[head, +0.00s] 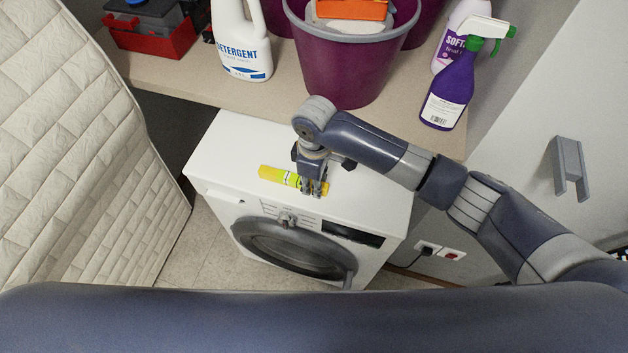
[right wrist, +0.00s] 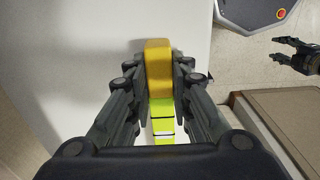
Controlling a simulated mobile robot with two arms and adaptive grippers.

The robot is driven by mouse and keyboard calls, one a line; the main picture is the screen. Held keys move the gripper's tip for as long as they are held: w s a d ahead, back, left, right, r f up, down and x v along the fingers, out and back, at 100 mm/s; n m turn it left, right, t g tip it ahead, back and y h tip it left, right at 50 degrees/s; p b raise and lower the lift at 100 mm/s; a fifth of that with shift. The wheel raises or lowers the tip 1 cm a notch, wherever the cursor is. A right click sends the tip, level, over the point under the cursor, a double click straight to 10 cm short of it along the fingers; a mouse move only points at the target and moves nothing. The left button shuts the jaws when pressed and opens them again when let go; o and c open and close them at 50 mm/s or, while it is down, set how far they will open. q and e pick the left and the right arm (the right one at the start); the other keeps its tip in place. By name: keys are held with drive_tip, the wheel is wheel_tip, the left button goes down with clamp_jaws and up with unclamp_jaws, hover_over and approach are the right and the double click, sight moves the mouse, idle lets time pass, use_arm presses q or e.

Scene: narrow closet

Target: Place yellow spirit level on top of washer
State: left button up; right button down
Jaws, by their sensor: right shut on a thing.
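The yellow spirit level (head: 277,175) is a short yellow bar with a lime-green middle part. My right gripper (head: 314,188) is shut on it near its right end in the head view. The level is over the top of the white washer (head: 232,150), near the front edge; I cannot tell whether it touches the surface. In the right wrist view the level (right wrist: 158,72) lies between the fingers of my right gripper (right wrist: 158,78), above the white top. My left gripper (right wrist: 283,50) shows at the right of that view, fingers apart and empty.
A shelf (head: 285,103) behind the washer holds a detergent bottle (head: 243,45), a purple bucket (head: 345,60), a purple spray bottle (head: 450,90) and a red toolbox (head: 155,38). A quilted white panel (head: 75,150) stands at left. The washer's left top is clear.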

drive_tip(key=c, duration=1.4)
unclamp_jaws()
drive_tip(key=shift+c, duration=0.2)
wheel_tip(320, 180, up, 12)
drive_tip(key=b, duration=0.1)
drive_tip(key=shift+b, duration=0.3)
drive_tip(key=shift+s, duration=0.1)
